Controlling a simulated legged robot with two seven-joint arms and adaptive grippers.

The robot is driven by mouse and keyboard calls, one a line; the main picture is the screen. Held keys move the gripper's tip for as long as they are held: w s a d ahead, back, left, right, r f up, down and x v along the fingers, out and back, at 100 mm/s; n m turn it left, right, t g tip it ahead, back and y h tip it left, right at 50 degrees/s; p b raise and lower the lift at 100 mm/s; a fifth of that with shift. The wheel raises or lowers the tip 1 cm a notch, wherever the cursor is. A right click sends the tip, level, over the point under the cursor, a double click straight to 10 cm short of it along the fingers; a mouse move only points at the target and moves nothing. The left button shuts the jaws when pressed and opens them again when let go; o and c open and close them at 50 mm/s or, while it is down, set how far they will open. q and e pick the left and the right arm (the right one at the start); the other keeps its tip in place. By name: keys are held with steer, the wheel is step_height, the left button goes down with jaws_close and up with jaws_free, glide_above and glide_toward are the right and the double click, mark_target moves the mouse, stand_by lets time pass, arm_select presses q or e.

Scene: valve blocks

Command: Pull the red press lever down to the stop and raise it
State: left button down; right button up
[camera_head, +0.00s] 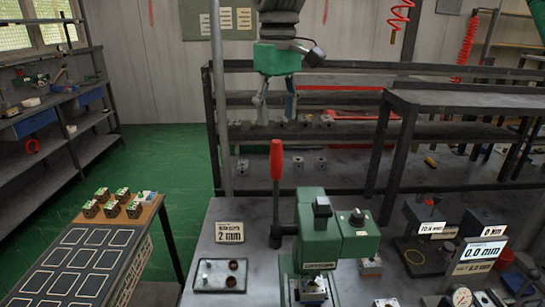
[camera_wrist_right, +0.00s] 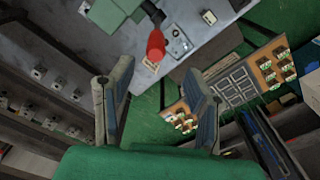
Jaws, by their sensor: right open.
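The press lever stands upright, with a red handle (camera_head: 277,160) on a dark shaft, at the left side of the green press (camera_head: 318,232). My right gripper (camera_head: 275,114) hangs above the lever's red top in the head view, fingers pointing down, open and empty, apart from the lever. In the right wrist view the red handle (camera_wrist_right: 156,46) shows end-on, beyond and between the two spread fingertips (camera_wrist_right: 155,72). A small block (camera_head: 312,291) sits under the press head. My left gripper is not in view.
A side table (camera_head: 80,262) holds several valve blocks (camera_head: 115,201). Gauges and displays (camera_head: 482,250) stand at right. Dark shelving (camera_head: 330,100) is behind the lever.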

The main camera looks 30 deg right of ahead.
mark_target(276, 159)
steer(key=f, duration=0.7)
steer(key=w+f+p, duration=0.1)
steer(key=f, duration=0.2)
steer(key=shift+d+f, duration=0.2)
steer(key=shift+d, duration=0.1)
steer(key=shift+s+a+f, duration=0.15)
steer(key=shift+a+f, duration=0.05)
steer(key=shift+f, duration=0.1)
steer(key=shift+w+a+f, duration=0.1)
steer(key=shift+w+f, duration=0.1)
steer(key=shift+w, duration=0.05)
steer(key=shift+d, duration=0.25)
jaws_close()
